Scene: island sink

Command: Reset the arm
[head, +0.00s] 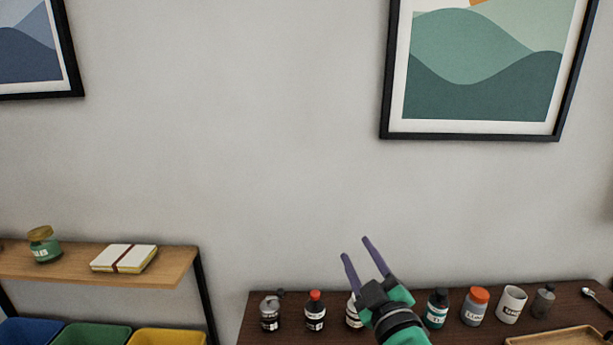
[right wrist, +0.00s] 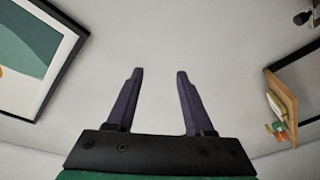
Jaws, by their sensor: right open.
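My right gripper (head: 357,250) is raised in front of the dark table at the lower right of the head view, with its two purple fingers pointing up and to the left. The fingers are apart and nothing is between them. In the right wrist view the open fingers (right wrist: 158,75) show against the bare wall. My left gripper is not in view.
A dark table (head: 285,338) holds a row of bottles, a white mug (head: 510,304) and a wooden tray (head: 556,337). A wooden shelf (head: 60,268) at left holds a jar (head: 43,246) and a notebook (head: 124,258), with coloured bins below. Framed pictures (head: 480,60) hang above.

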